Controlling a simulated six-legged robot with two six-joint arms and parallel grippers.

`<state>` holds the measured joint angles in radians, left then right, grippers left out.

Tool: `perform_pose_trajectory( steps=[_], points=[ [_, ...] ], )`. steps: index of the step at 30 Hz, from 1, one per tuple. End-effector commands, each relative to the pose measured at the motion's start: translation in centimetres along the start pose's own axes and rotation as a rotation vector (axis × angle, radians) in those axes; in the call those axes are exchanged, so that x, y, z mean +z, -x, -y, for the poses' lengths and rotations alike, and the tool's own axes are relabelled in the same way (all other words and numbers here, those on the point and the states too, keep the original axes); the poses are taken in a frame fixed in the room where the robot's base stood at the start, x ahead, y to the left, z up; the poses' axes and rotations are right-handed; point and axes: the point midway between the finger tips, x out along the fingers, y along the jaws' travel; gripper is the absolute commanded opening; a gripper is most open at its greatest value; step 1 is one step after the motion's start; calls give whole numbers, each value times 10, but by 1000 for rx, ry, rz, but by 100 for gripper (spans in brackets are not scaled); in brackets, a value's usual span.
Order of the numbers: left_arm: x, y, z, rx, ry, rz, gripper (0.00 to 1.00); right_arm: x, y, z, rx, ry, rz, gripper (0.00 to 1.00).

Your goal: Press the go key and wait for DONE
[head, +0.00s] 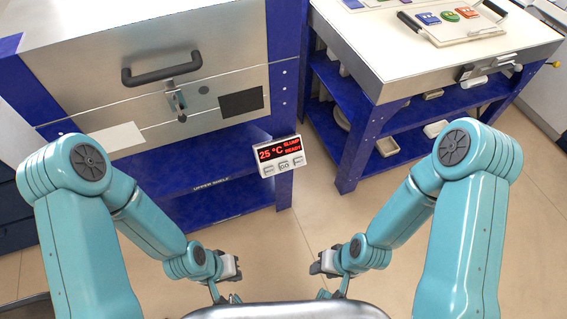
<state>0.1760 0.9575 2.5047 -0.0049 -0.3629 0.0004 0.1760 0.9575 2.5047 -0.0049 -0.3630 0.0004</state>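The control panel (279,155) is a small light box on the kiln's right front blue post. Its red display (278,149) reads 25 °C with SLUMP and READY beside it. Below the display is a row of three keys, and the go key (284,166) is the middle one, marked GO. My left gripper (228,296) and my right gripper (331,293) are low in the view, in front of and below the panel, apart from it. Their fingertips are partly hidden near the bottom edge, so I cannot tell whether they are open.
The kiln (170,75) has a dark lid handle (161,69) and a latch on its front. Blue shelves sit beneath it. A white-topped workbench (410,50) on the right holds a tray (452,24) with coloured pieces. The floor (320,210) between my arms is clear.

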Motion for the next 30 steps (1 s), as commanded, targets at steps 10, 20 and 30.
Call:
perform_pose_trajectory(
  steps=[10, 20, 30],
  points=[
    [0, 0, 0, 0, 0, 0, 0, 0, 0, 0, 0, 0, 0, 43],
    [0, 0, 0, 0, 0, 0, 0, 0, 0, 0, 0, 0, 0, 0],
    [0, 0, 0, 0, 0, 0, 0, 0, 0, 0, 0, 0, 0, 0]
  ],
)
